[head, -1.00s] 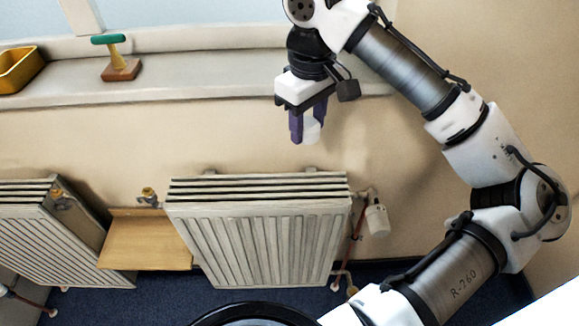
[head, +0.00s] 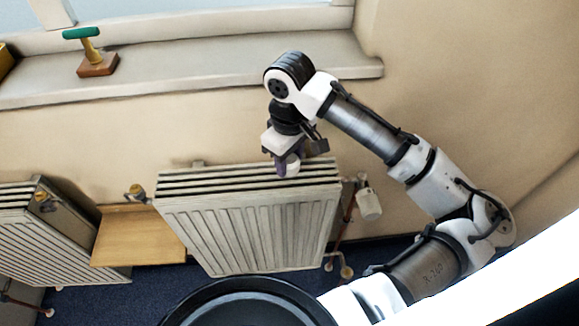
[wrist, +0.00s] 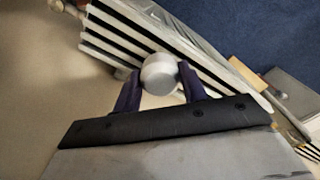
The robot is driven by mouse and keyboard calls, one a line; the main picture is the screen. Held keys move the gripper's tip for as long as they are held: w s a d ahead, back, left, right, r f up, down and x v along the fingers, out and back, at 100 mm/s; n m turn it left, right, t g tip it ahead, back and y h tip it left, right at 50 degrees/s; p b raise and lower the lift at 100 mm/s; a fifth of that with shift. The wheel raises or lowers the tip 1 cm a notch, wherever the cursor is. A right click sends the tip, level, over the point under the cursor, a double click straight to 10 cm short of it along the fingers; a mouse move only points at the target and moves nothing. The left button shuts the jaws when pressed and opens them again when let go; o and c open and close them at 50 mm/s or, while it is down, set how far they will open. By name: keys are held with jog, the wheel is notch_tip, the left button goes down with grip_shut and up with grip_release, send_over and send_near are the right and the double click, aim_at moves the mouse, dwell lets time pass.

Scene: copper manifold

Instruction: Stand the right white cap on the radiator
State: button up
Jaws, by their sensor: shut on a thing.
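My gripper (head: 286,168) is shut on a small white cap (head: 291,169), partly hidden by the purple fingers in the head view. The cap's round pale end (wrist: 159,74) shows between both fingers in the wrist view. The white radiator (head: 250,230) stands below the window sill, with dark gaps between the slats of its top. In the head view my gripper and the cap overlap the top's right half. In the wrist view the slatted top (wrist: 130,40) lies behind the cap. I cannot tell whether the cap touches it.
A white valve head (head: 368,204) and pipes are at the radiator's right end. A wooden shelf (head: 138,236) and a second radiator (head: 52,238) are to the left. A green-handled tool (head: 92,52) stands on the sill (head: 200,75). The radiator top's left half is clear.

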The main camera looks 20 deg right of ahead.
aim_at(290, 179)
jog(key=shift+f, duration=2.05)
jog(key=shift+f, duration=0.1)
jog(key=shift+f, duration=0.15)
jog(key=o, duration=1)
jog(key=shift+c, duration=0.2)
notch_tip(290, 179, up, 13)
jog(key=shift+f+b, duration=0.2)
jog(key=shift+b, duration=0.4)
